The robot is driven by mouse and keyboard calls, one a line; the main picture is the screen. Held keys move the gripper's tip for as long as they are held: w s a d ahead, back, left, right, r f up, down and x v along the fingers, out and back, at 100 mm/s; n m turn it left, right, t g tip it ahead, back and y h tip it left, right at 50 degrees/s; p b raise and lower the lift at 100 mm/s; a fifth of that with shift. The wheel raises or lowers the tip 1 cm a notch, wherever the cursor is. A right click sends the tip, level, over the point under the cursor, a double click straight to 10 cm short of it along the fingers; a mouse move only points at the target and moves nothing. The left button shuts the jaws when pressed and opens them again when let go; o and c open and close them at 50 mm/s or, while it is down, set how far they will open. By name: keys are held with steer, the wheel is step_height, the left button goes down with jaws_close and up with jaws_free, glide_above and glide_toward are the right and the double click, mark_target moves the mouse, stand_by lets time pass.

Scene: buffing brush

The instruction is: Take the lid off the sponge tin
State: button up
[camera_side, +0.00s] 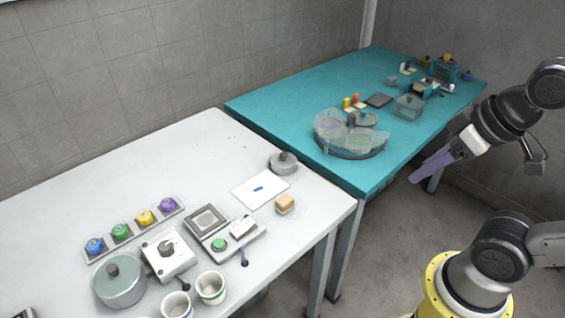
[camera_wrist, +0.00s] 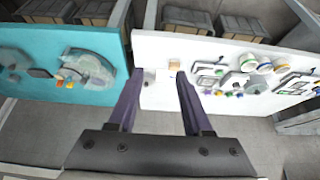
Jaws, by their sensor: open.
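Two round lidded tins stand on the white table, and I cannot tell which is the sponge tin. The small grey tin (camera_side: 284,162) has a flat lid with a dark knob and sits near the far right corner. The larger grey-green tin (camera_side: 119,284) has a lid with a knob and stands at the front left. Both lids look seated; the insides are hidden. My gripper (camera_side: 414,180), with purple fingers, is open and empty in the air, right of the white table and well apart from both tins. In the wrist view my gripper (camera_wrist: 159,74) shows its fingers spread.
A teal table (camera_side: 290,105) carries a clear-covered round tray (camera_side: 349,135).

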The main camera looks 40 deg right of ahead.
stand_by(0.3)
steer(key=shift+o, duration=1.1)
